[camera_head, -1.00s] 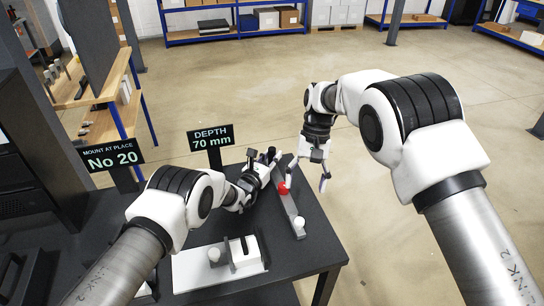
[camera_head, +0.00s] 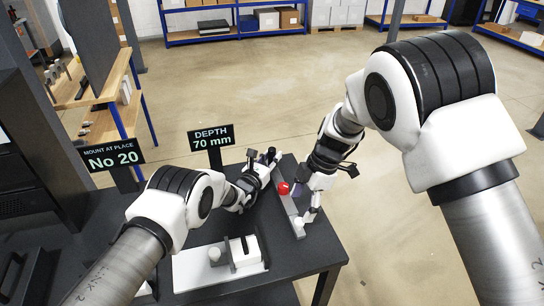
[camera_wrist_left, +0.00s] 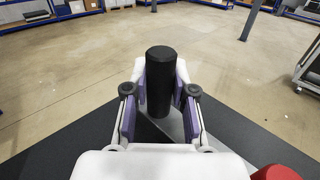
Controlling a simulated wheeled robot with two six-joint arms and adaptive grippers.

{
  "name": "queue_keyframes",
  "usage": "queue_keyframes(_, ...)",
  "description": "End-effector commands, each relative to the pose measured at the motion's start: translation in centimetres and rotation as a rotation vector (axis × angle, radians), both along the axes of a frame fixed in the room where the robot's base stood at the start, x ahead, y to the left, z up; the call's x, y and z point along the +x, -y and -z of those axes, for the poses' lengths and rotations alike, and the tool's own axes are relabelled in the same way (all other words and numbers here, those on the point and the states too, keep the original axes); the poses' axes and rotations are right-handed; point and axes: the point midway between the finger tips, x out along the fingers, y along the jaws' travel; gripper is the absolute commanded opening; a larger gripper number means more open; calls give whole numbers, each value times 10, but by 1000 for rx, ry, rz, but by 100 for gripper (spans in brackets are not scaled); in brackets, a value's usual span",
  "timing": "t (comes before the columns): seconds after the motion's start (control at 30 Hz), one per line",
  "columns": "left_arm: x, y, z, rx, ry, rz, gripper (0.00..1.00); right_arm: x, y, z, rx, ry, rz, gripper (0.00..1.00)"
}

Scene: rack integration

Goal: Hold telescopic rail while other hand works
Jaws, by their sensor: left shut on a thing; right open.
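The telescopic rail (camera_head: 290,206) is a long grey bar lying on the black table, with a red knob (camera_head: 283,188) along it and a white knob (camera_head: 299,223) at its near end. My left gripper (camera_head: 268,157) is at the rail's far end, shut on its upright black cylindrical handle. In the left wrist view this handle (camera_wrist_left: 160,75) stands between both fingers, and the red knob (camera_wrist_left: 276,173) is cut off at the lower right. My right gripper (camera_head: 305,210) is open over the rail's near part, close to the white knob; contact cannot be told.
Signs read "DEPTH 70 mm" (camera_head: 211,137) and "MOUNT AT PLACE No 20" (camera_head: 112,156). A dark rack stands at the left. Floor right of the table is free.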

Motion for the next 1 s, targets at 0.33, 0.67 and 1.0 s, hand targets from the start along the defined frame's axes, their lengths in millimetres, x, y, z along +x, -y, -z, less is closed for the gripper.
queue_keyframes(0.33, 0, 0, 0, 0, -1, 0, 0, -1, 0, 49, 0, -4, 0, 75)
queue_keyframes(0.67, 0, 0, 0, 0, -1, 0, 0, 0, 0, 67, 0, -1, 0, 75)
queue_keyframes(1.0, 0, 0, 0, 0, 0, 0, 0, 0, 0, 67, -1, -2, 0, 1)
